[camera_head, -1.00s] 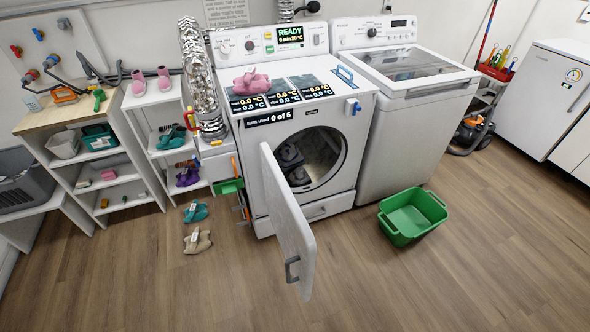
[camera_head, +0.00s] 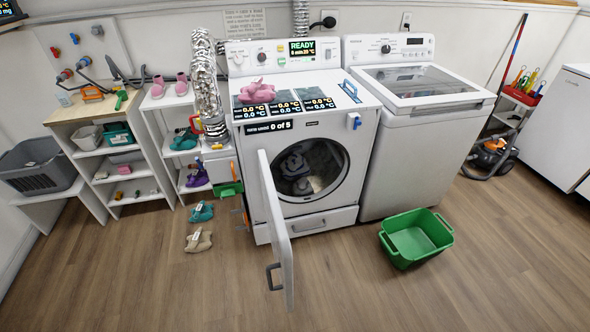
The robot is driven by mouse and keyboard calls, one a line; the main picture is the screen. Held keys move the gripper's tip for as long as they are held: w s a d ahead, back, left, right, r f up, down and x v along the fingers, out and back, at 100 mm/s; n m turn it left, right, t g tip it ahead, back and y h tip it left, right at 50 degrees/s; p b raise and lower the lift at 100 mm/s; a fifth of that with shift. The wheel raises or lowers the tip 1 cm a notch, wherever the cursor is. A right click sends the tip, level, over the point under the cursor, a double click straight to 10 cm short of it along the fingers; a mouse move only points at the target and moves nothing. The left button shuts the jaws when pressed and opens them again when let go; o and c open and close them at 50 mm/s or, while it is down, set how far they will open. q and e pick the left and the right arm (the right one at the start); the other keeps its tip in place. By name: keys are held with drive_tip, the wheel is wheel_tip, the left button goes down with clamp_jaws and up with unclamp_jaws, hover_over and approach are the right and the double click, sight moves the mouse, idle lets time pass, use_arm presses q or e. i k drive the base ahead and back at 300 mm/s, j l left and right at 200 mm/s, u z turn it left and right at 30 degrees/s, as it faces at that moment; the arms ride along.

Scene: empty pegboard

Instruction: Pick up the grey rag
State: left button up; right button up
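A dark grey cloth (camera_head: 294,165) lies crumpled inside the drum of the front-loading washer (camera_head: 320,212); it is probably the grey rag, but it is partly in shadow. The washer's white door (camera_head: 276,228) stands wide open toward me, on the left of the drum opening. Neither of my grippers is in view.
A green basket (camera_head: 415,238) sits on the floor right of the open door. A top-loading washer (camera_head: 415,165) stands to the right, shelves (camera_head: 130,190) to the left. The front floor is clear.

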sight(301, 187)
drive_tip(key=u, duration=0.25)
drive_tip(key=i+l+u, duration=0.15)
drive_tip(key=u, duration=0.25)
drive_tip(key=i+l+u, duration=0.1)
drive_tip(key=l+u, duration=0.3)
drive_tip(key=i+l+u, duration=0.1)
drive_tip(key=u, duration=0.25)
drive_tip(key=l+u, duration=0.5)
drive_tip(key=l, duration=0.7)
drive_tip(key=l+u, duration=0.15)
drive_tip(key=l, duration=0.65)
drive_tip(key=k+l+u, duration=0.1)
drive_tip(key=l, duration=0.7)
